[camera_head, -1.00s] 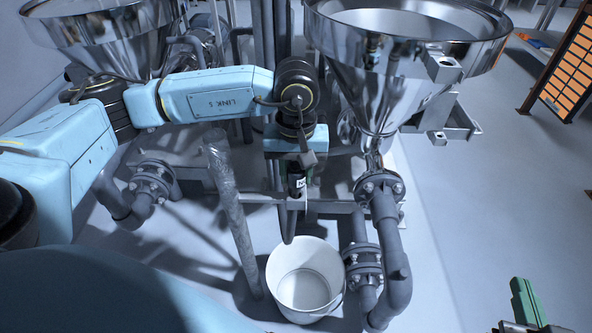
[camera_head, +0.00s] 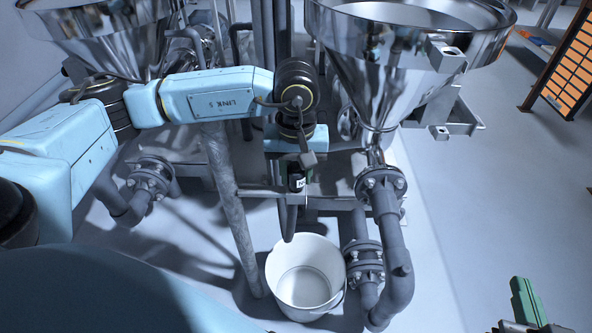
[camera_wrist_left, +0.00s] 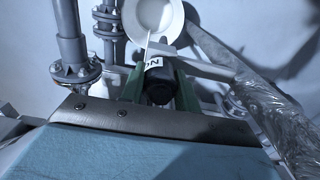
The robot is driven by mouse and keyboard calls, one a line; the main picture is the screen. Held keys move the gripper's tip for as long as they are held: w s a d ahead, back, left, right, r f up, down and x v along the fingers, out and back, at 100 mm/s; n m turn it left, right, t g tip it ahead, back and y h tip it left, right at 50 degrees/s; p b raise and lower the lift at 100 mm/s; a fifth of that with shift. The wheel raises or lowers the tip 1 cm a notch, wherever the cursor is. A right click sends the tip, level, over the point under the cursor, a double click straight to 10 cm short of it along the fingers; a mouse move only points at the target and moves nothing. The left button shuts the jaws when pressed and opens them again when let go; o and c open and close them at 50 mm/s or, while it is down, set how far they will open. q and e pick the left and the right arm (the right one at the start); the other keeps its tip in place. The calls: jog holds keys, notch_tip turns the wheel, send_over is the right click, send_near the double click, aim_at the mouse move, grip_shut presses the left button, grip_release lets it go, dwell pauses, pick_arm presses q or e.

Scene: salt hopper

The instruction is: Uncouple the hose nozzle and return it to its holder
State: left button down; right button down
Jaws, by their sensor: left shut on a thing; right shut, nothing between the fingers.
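My left gripper (camera_head: 298,186) points down between the two hoppers. In the left wrist view its green fingers (camera_wrist_left: 158,84) are shut on a black nozzle (camera_wrist_left: 160,86) with a white label. The nozzle (camera_head: 297,172) is mostly hidden under the wrist in the head view. A dark curved pipe end (camera_head: 289,222) hangs just below it; I cannot tell whether they touch. A grey, wrapped-looking hose (camera_head: 232,205) slants down left of the gripper. My right gripper (camera_head: 526,302) is shut and empty at the lower right. I cannot identify the nozzle's holder with certainty.
A white bucket (camera_head: 305,312) stands on the floor below. A steel hopper (camera_head: 385,75) and its flanged pipe (camera_head: 391,235) are close on the right. Brackets (camera_head: 450,115) stick out from that hopper. Another hopper (camera_head: 110,45) is behind my left arm.

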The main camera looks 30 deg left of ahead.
aim_at(296, 168)
pick_arm(q)
jog(key=shift+f+b, duration=0.6)
jog(key=shift+f, duration=0.1)
jog(key=shift+c, duration=2.3)
grip_release()
jog(key=shift+r+p, duration=1.85)
jog(key=shift+r, duration=1.2)
